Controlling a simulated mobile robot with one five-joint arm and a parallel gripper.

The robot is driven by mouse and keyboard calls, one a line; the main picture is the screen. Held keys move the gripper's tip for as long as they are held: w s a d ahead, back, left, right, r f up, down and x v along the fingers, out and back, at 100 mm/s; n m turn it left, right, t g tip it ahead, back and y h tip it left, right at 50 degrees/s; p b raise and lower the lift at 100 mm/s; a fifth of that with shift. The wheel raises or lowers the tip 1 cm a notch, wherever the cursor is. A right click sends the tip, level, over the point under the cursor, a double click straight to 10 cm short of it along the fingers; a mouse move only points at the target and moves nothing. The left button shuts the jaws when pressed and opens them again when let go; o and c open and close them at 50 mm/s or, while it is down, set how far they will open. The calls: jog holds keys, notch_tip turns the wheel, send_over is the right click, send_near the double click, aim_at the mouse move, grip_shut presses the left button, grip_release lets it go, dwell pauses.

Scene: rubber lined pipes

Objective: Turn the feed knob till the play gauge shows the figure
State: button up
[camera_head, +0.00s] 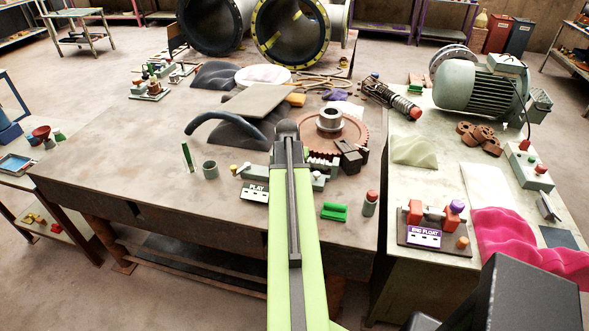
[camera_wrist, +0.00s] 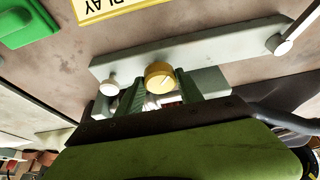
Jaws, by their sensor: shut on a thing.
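In the wrist view, a round yellow knob (camera_wrist: 159,74) stands on a long grey bar (camera_wrist: 212,53). My gripper (camera_wrist: 158,86) has its two green fingers on either side of the knob, shut on it. The yellow PLAY plate (camera_wrist: 118,5) is cut off at the top edge of that view. In the head view, the PLAY plate (camera_head: 256,190) lies just left of my green arm, at the front of the bar. Its figures are too small to read. My arm hides the knob and my fingertips in the head view.
A pale knob (camera_wrist: 108,88) and a white-tipped lever (camera_wrist: 284,46) flank the yellow knob. A green block (camera_head: 334,212) and a red-capped cylinder (camera_head: 370,203) stand to the right. A grey-green cup (camera_head: 210,170) stands left. A red-brown gear (camera_head: 350,135) lies behind. The table's left front is clear.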

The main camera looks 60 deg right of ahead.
jog(key=m+g, duration=0.1)
jog(key=m, duration=0.2)
jog(key=shift+m, duration=0.3)
jog(key=shift+m+g, duration=0.8)
jog(key=shift+m, duration=0.7)
jog(key=o, duration=1.4)
